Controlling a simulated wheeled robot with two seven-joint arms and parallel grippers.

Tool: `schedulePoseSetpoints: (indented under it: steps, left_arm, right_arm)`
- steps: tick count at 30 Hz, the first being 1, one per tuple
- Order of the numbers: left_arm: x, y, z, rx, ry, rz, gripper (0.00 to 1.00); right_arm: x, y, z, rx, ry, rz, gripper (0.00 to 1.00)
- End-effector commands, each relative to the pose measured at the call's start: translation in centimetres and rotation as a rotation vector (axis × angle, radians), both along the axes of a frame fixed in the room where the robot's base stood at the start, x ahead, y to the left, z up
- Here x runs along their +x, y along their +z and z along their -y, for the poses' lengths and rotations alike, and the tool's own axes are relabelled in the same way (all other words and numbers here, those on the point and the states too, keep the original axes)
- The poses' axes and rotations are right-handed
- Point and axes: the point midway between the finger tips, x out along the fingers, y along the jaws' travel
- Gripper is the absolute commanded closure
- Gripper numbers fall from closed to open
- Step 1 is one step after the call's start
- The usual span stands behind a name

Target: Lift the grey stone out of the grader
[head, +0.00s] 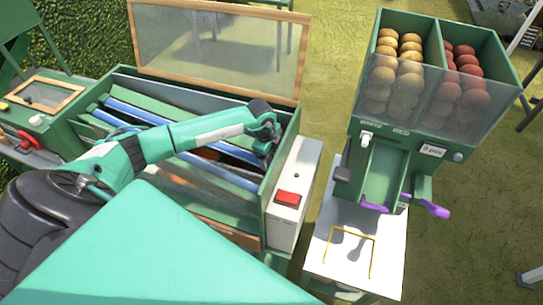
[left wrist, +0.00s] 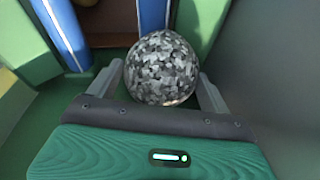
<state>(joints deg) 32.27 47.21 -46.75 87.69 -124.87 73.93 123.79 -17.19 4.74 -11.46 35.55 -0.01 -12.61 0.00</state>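The grey stone (left wrist: 161,68) is a round, speckled grey ball in the left wrist view, between the two fingers of my left gripper (left wrist: 160,85). The fingers lie close along both its sides; I cannot tell if they press on it. In the head view my left gripper (head: 268,136) reaches down into the right end of the grader (head: 222,210), a green trough with blue rails. The stone is hidden there behind the gripper and the grader wall. My right gripper is not in view.
The grader's wood-framed clear lid (head: 215,50) stands open behind my left gripper. A white box with a red button (head: 288,198) adjoins its right end. A green dispenser (head: 390,150) with yellow and red balls stands on a white table (head: 335,255). Grass lies between.

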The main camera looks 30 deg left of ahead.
Motion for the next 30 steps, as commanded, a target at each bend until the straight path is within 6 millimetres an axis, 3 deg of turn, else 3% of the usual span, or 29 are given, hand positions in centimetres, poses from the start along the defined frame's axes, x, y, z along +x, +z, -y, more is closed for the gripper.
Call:
schedulePoseSetpoints:
  steps: [14,20,30]
  left_arm:
    - [0.2,1.2,0.0,0.0,0.0,0.006,0.71]
    - [0.2,3.7,0.0,-0.001,-0.001,0.007,0.71]
    - [0.2,9.6,0.0,0.0,0.0,0.008,0.71]
  right_arm:
    - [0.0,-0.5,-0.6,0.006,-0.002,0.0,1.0]
    - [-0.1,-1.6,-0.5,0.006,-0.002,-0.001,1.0]
    - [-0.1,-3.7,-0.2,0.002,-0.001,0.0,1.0]
